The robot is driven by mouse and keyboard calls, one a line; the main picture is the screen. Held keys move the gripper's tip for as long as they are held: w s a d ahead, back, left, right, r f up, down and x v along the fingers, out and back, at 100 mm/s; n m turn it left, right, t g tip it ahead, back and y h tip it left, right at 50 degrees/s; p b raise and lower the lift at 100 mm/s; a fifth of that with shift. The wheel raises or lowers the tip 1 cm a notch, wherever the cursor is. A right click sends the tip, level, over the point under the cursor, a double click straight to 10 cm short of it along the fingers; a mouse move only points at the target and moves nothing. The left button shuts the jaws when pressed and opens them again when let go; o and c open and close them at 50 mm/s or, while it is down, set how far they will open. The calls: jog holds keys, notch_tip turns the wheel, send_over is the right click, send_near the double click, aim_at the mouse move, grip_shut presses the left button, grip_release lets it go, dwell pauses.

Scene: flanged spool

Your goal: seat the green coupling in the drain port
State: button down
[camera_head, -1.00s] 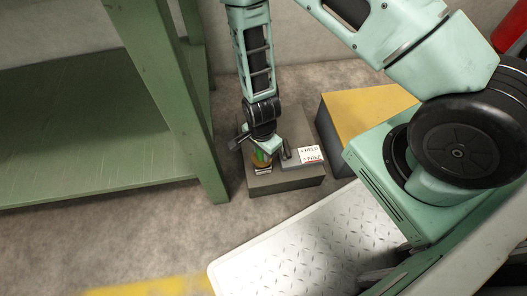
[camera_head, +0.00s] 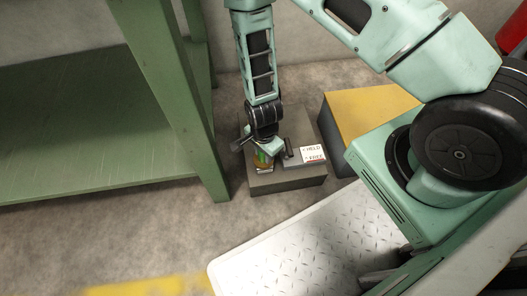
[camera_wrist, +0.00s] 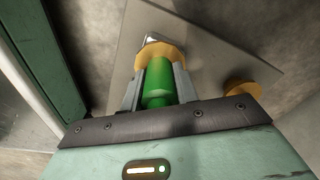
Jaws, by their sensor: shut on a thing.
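The green coupling (camera_wrist: 158,82) is between the two fingers of my gripper (camera_wrist: 160,88) in the wrist view. The fingers are shut on its green body. An orange-yellow flange (camera_wrist: 160,53) shows just beyond the fingertips, around the coupling's far end. In the head view the coupling (camera_head: 262,158) is a small green patch under my gripper (camera_head: 264,160), over the left part of a low grey block (camera_head: 290,182). I cannot make out the drain port; the coupling and gripper cover that spot. I cannot tell whether the coupling is in it.
A white sign (camera_head: 313,153) reading HELD and FREE stands on the block, right of my gripper, beside a dark upright post (camera_head: 288,148). An orange disc (camera_wrist: 242,91) lies right of the fingers in the wrist view. A green bench (camera_head: 185,110) and a yellow-topped box (camera_head: 365,112) flank the block.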

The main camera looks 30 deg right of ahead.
jog(key=shift+f, duration=0.35)
jog(key=c, duration=1)
grip_release()
jog(key=shift+r, duration=0.1)
notch_tip(320, 180, up, 17)
jog(key=p, duration=0.8)
jog(key=shift+r, duration=0.15)
